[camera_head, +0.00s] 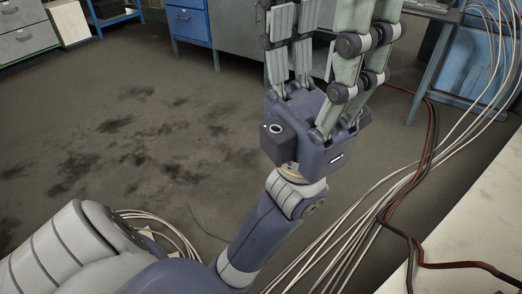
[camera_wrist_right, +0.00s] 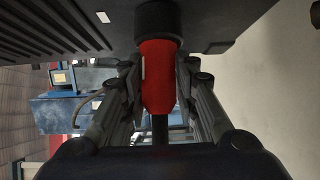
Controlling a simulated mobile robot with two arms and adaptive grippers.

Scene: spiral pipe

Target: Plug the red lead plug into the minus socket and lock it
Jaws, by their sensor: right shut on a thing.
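In the right wrist view the red plug (camera_wrist_right: 157,78) stands upright in the picture between the fingers of my right gripper (camera_wrist_right: 160,85), which is shut on it. A black collar (camera_wrist_right: 158,20) tops the red body, against or very close to a dark housing (camera_wrist_right: 230,22). I cannot tell how deep it sits. A dark lead (camera_wrist_right: 160,130) runs down from the plug. No minus sign or socket opening shows. In the head view my left gripper (camera_head: 325,25) points up, its finger pairs spread apart and empty, with the tips cut off by the top edge.
Red and black cables (camera_head: 427,150) and several pale cables (camera_head: 375,190) run along the floor at the right. A pale tabletop (camera_head: 470,225) fills the lower right corner. Blue and grey cabinets (camera_head: 190,22) stand at the back. The stained floor (camera_head: 120,130) at the left is clear.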

